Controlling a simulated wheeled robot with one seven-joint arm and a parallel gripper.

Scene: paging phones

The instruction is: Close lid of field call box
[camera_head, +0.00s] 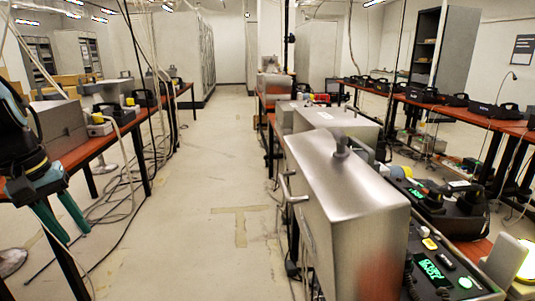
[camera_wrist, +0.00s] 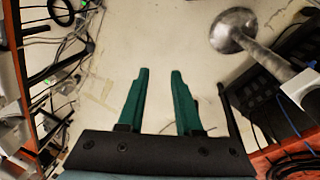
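My gripper (camera_head: 76,245) is at the left edge of the head view, beside the left table and far from the right-hand row of equipment. In the wrist view my gripper (camera_wrist: 160,72) has its two green fingers apart, with only pale floor between them. I cannot tell for certain which item is the field call box. A large brushed-metal box (camera_head: 340,200) stands in the right foreground, with a handle on its left side and a knob-like fitting on top. A black device with a green-lit panel (camera_head: 432,268) lies to its right. No lid can be clearly made out as open.
A red-topped table (camera_head: 72,152) with a grey box (camera_head: 58,128) runs along the left. Cables (camera_head: 112,195) lie on the floor beside it. A floor aisle (camera_head: 215,180) is open between the rows. A round metal foot (camera_wrist: 233,30) shows in the wrist view.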

